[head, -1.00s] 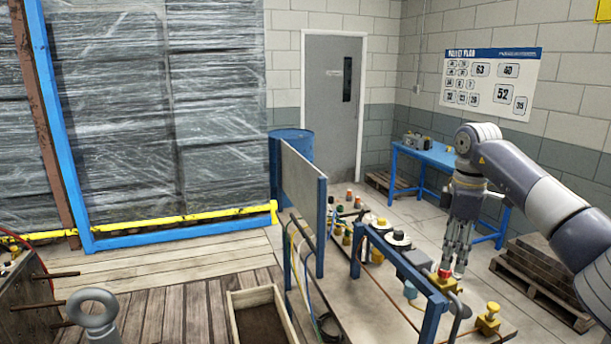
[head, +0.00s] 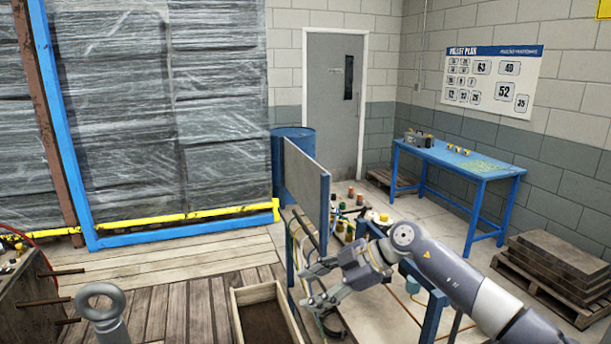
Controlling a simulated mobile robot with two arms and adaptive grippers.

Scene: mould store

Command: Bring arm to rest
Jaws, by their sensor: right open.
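My right arm (head: 440,265) reaches in from the lower right and bends at a joint low in the middle of the head view. My right gripper (head: 307,286) points left, with its fingers spread apart and nothing between them. It shows in front of the bench's blue frame, above the right side of the wooden box (head: 241,311). I cannot tell whether it touches the hoses or frame behind it. My left gripper is not in view.
A grey upright panel (head: 305,190) stands behind the gripper, with caps and fittings (head: 350,222) beyond it. A grey lifting eye (head: 101,299) stands at lower left. A blue table (head: 455,160) and a pallet of slabs (head: 560,262) are at right. Wooden flooring (head: 180,305) lies left.

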